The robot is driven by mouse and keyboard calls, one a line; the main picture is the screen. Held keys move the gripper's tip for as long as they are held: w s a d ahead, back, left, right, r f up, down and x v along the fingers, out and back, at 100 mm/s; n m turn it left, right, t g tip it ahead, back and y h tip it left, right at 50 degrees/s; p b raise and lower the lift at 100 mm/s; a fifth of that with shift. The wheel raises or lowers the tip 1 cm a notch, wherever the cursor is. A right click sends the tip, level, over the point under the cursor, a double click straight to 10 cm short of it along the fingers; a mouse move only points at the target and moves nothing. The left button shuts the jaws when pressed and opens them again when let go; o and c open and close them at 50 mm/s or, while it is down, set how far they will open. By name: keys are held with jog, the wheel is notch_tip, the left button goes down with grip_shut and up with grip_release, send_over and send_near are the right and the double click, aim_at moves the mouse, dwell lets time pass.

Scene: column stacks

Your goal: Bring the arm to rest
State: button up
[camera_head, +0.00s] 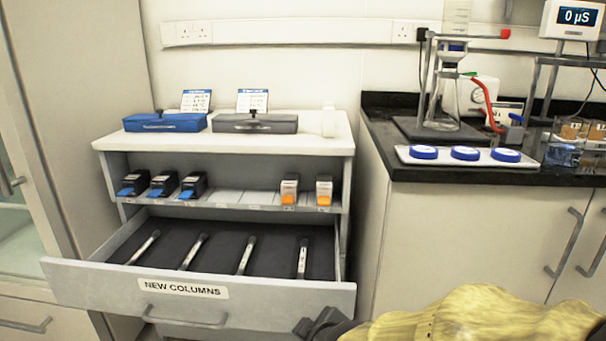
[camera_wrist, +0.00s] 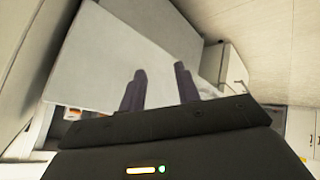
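My gripper (camera_head: 322,325) shows at the bottom edge of the head view, dark and partly cut off by the frame, in front of the right end of the open drawer. My arm, in a yellow cover, runs from it toward the lower right. In the wrist view the two dark fingers of my gripper (camera_wrist: 160,77) stand apart with nothing held between them. A pale flat panel (camera_wrist: 110,60) lies beyond the fingers; I cannot tell which surface it is.
The open drawer (camera_head: 270,292), labelled "NEW COLUMNS", holds several columns. Above it, a shelf carries black holders (camera_head: 163,183) and two orange-marked boxes (camera_head: 289,190). A blue case (camera_head: 165,122) and grey case (camera_head: 254,123) sit on top. The black counter (camera_head: 380,140) at right holds glassware.

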jog(key=s+d+r+m+g+h+p, duration=0.2)
jog(key=s+d+r+m+g+p, duration=0.1)
jog(key=d+m+p, duration=0.35)
jog(key=s+d+r+m+g+h+p, duration=0.1)
jog(key=s+d+r+m+g+p, duration=0.15)
jog(key=d+m+p, duration=0.4)
notch_tip(320, 180, up, 38)
jog(key=d+n+p, duration=0.1)
jog(key=p, duration=3.4)
jog(key=shift+d+n+p, duration=0.3)
jog(key=shift+p, duration=0.05)
jog(key=shift+w, duration=0.1)
